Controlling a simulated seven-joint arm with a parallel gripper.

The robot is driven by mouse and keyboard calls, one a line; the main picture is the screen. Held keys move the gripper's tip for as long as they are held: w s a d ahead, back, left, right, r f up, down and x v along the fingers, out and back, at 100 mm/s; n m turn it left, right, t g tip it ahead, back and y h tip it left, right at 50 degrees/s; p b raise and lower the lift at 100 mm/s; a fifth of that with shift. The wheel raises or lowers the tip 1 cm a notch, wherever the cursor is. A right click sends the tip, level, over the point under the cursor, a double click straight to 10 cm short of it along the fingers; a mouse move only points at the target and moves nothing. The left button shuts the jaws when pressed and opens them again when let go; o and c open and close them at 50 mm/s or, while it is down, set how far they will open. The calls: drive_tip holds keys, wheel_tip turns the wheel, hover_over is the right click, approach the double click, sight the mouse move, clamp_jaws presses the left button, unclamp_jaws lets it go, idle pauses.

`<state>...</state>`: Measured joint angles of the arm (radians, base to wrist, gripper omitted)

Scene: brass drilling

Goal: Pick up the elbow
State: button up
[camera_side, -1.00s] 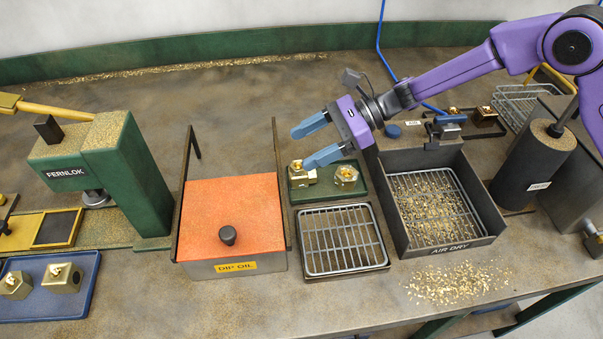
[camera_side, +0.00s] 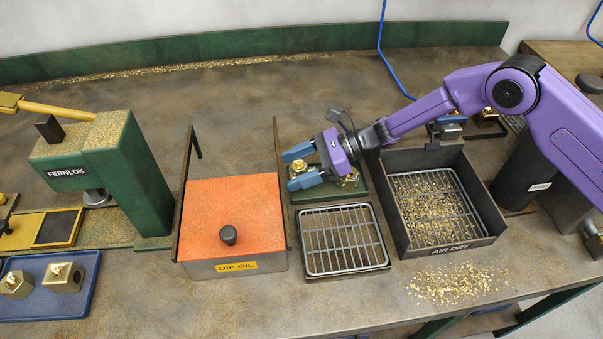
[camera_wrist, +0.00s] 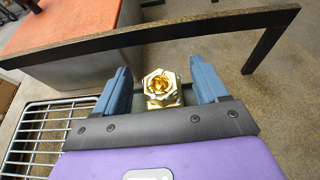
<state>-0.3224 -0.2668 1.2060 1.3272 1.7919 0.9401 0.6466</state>
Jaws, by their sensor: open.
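A brass fitting with a hexagonal top, apparently the elbow (camera_side: 300,168), sits in the small green tray (camera_side: 362,193) behind the wire rack. My gripper (camera_side: 297,168) is open and low over the tray, with one blue finger on each side of this fitting. In the wrist view the elbow (camera_wrist: 160,88) lies between the open fingers, with a visible gap to each. A second brass fitting (camera_side: 347,182) stands at the right of the tray, partly hidden by my gripper.
An orange-lidded dip oil tank (camera_side: 205,225) with upright bars stands left of the tray. A wire rack (camera_side: 342,240) lies in front, and a dark air dry bin (camera_side: 440,245) with shavings stands right. A green Fernlok press (camera_side: 100,165) and blue tray (camera_side: 85,300) are far left.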

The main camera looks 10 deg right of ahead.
drive_tip(key=shift+a+f, duration=0.2)
drive_tip(key=shift+a, duration=0.2)
drive_tip(key=shift+r, duration=0.1)
clamp_jaws()
drive_tip(key=shift+r, duration=0.1)
drive_tip(key=shift+s+d+r, duration=0.25)
drive_tip(key=shift+d+r, duration=0.05)
drive_tip(key=shift+r, duration=0.1)
drive_tip(key=s+d+r, duration=0.7)
drive_tip(key=s+d, duration=0.2)
drive_tip(key=shift+s, duration=0.25)
